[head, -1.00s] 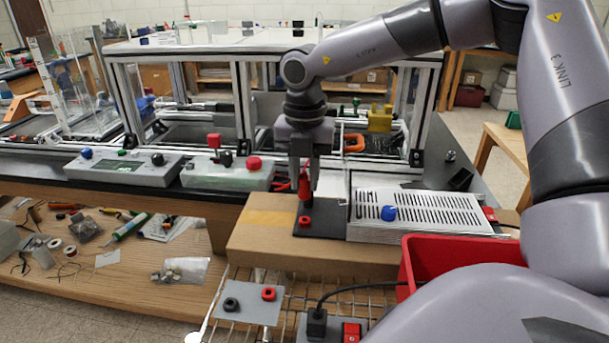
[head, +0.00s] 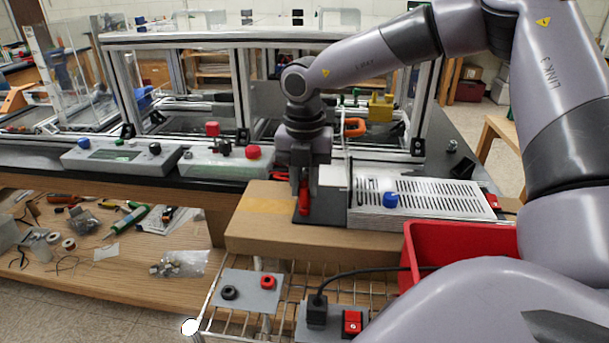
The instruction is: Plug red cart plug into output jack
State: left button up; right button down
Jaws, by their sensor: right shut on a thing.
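The red plug (head: 304,206) is between the fingers of my right gripper (head: 304,190), which points straight down and is shut on it. The plug is upright and low over the dark plate (head: 302,219) at the left end of the silver slotted box. The red jack ring on that plate is now hidden by the plug and fingers. I cannot tell whether the plug is in the jack or just above it. My left gripper is not in view.
The silver box (head: 430,203) with a blue knob (head: 390,200) sits on the cardboard-brown block (head: 320,240). A grey plate (head: 250,290) with a black and a red ring lies on the wire rack below. A red bin (head: 460,240) stands at right.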

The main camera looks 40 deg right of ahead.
aim_at(305, 184)
jog(key=shift+f, duration=0.45)
dwell(0.3)
jog(key=shift+f+b, duration=0.1)
jog(key=shift+b, duration=0.2)
jog(key=shift+w+d+b, duration=0.1)
jog(key=shift+w+b, duration=0.05)
jog(key=shift+b, duration=0.9)
dwell(1.1)
jog(key=c, duration=0.9)
grip_release()
jog(key=shift+o, duration=0.2)
jog(key=shift+r, duration=0.2)
jog(key=shift+r, duration=3.5)
